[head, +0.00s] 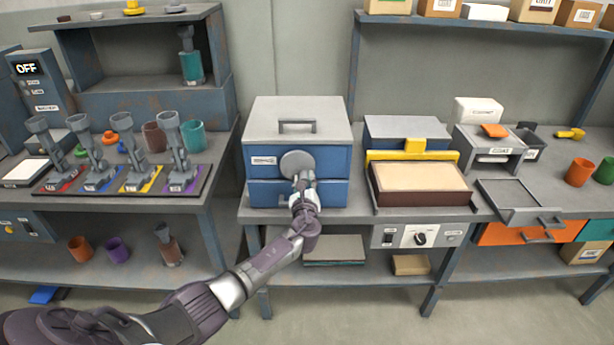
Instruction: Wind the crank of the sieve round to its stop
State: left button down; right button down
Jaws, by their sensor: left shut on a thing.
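The sieve looks to be the blue box (262,172) with a grey lid, in the middle of the head view on the bench. Its crank is a round grey disc (296,161) on the front face. My left gripper (304,180) is at the lower right part of the disc, shut on the crank's handle, as far as shows. The fingers and wrist hide the handle and part of the disc. My right gripper is not in view.
A frame with a cream top (420,177) stands to the right. On the left bench, a rack (50,191) holds several grey tools. A white panel with a black knob (420,238) sits under the bench edge. The floor in front is clear.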

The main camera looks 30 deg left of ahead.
pick_arm(q)
jog(key=m, duration=0.1)
jog(key=m+p, duration=0.1)
jog(key=m, duration=0.1)
jog(key=shift+s+a+f+m+p, duration=0.3)
jog(key=shift+a+m, duration=0.1)
jog(key=shift+s+a+f+m+p, duration=0.15)
jog(key=shift+m+p, duration=0.15)
jog(key=shift+m, duration=0.35)
jog(key=shift+s+a+r+m+p, duration=0.15)
jog(key=shift+m+p, duration=0.1)
jog(key=shift+m, duration=0.35)
jog(key=shift+a+f+m+p, duration=0.15)
jog(key=shift+m+p, duration=0.15)
jog(key=shift+m, duration=0.35)
jog(key=shift+a+f, duration=0.1)
jog(key=c, duration=0.8)
grip_release()
jog(key=shift+s, duration=0.1)
jog(key=v, duration=1.2)
